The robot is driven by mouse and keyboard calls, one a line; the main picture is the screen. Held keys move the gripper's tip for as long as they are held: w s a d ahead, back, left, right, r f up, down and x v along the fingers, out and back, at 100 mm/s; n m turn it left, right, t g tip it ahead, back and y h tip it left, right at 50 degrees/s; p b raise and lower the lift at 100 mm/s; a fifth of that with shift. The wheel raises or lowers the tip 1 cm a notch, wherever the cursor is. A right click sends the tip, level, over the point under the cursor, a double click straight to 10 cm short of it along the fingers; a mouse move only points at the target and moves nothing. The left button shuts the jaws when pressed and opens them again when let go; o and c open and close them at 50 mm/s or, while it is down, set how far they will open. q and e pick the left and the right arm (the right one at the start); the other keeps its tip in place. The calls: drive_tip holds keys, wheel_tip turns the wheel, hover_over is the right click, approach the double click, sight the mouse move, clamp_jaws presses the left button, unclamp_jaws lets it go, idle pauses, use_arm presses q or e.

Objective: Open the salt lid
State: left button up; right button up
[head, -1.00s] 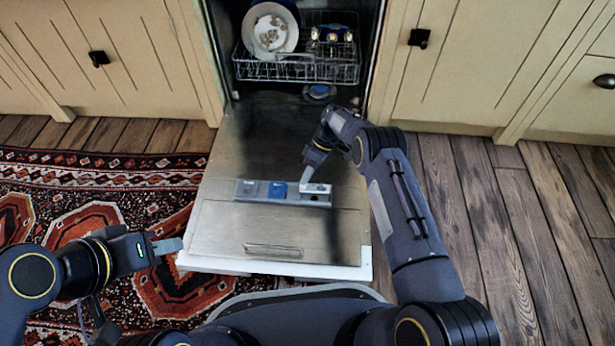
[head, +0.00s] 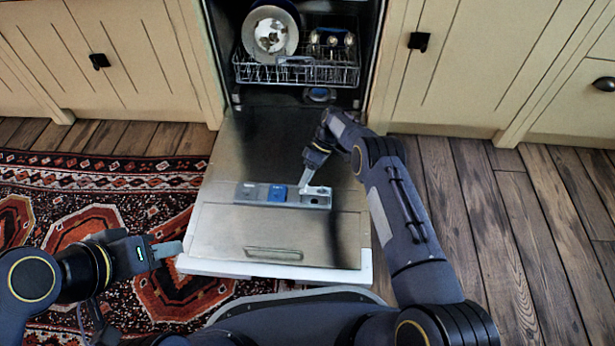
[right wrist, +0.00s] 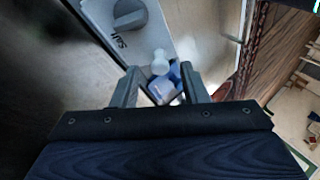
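The dispenser strip (head: 248,192) lies across the inside of the lowered dishwasher door, with a blue section (head: 277,194) in its middle. The salt section (head: 318,194) is its light grey right end. In the right wrist view the grey panel carries a word that looks like "Salt" beside a round grey knob (right wrist: 129,14). My right gripper (head: 304,186) is at the strip, between the blue section and the salt end. Its fingers are apart in the right wrist view (right wrist: 160,84), with a blue and white part showing between them; contact is unclear. My left gripper (head: 172,249) is away from the strip, over the rug.
The dishwasher door (head: 225,225) lies open. Inside, a wire rack (head: 290,72) holds a plate (head: 270,35) and other dishes. Cabinets stand on both sides. A patterned rug (head: 95,210) covers the left floor.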

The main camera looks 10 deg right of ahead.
drive_tip(key=v, duration=0.7)
drive_tip(key=shift+d+r, duration=0.15)
drive_tip(key=shift+r, duration=0.2)
drive_tip(key=shift+w, duration=0.15)
